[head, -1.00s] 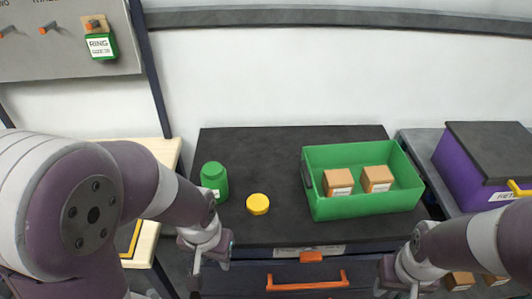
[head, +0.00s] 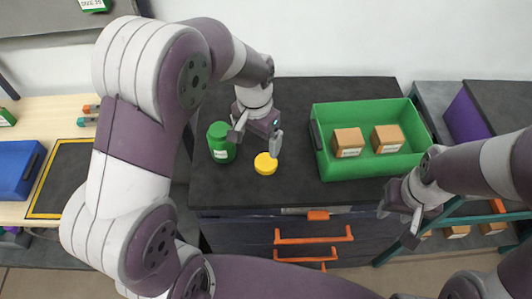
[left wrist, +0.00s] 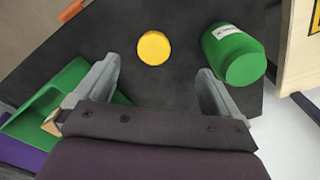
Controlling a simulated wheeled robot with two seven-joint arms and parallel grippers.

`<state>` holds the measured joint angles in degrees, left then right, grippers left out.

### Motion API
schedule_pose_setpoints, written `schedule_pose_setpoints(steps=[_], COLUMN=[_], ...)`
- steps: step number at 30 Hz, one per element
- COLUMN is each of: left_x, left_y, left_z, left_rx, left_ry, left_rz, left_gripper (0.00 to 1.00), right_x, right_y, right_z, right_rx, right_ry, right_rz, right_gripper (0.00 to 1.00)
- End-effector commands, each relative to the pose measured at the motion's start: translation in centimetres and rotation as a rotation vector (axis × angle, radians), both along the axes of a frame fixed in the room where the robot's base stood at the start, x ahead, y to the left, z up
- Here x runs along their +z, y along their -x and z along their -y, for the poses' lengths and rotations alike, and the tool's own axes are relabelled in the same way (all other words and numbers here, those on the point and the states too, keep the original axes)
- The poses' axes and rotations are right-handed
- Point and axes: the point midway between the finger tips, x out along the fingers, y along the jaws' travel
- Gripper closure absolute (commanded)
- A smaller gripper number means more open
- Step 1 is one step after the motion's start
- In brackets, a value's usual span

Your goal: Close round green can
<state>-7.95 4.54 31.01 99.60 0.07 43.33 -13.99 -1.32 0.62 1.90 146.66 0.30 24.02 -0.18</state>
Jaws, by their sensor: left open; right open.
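The round green can (head: 221,142) stands upright on the dark cabinet top, left of a small round yellow lid (head: 265,163) that lies flat on the same top. In the left wrist view the can (left wrist: 233,54) is at the upper right and the yellow lid (left wrist: 153,48) lies ahead, between the lines of the two fingers. My left gripper (head: 257,141) is open and empty, above the lid and just right of the can. My right gripper (head: 397,224) is open and empty, at the right front of the cabinet, below the green bin.
A green bin (head: 320,155) with two brown boxes (head: 348,142) stands on the right half of the cabinet top (head: 260,195). Orange drawer handles (head: 314,235) are on its front. A purple box (head: 465,118) is at far right; a wooden table with a blue bin (head: 18,167) is left.

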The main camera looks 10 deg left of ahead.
Motion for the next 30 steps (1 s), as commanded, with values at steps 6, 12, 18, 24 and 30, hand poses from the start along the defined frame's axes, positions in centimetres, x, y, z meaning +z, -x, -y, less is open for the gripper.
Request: schedule_pose_setpoints(steps=[6, 12, 18, 24, 30], left_x=[0.9, 0.8, -0.4, -4.3, -6.5], left_y=[-2.8, -2.9, -2.8, -2.7, -2.8], left_z=[1.9, 1.9, 1.9, 1.9, 1.9], left_rx=[-0.123, -0.126, -0.124, -0.124, -0.124], left_ry=[-0.006, -0.006, -0.006, -0.007, -0.006], left_rz=[-0.029, -0.028, -0.029, -0.030, -0.026], left_gripper=[0.04, 0.04, 0.04, 0.04, 0.04], right_x=[1.6, 1.5, 1.8, 2.5, 2.7], right_y=[0.0, 0.0, 0.0, 0.0, 0.0], right_z=[0.0, 0.0, 0.0, 0.0, 0.0], right_rx=[0.000, 0.000, 0.000, 0.000, 0.000], right_ry=[0.000, 0.000, 0.000, 0.000, 0.000], right_rz=[-0.001, -0.001, -0.001, -0.001, -0.001], right_gripper=[0.57, 0.57, 0.57, 0.57, 0.57])
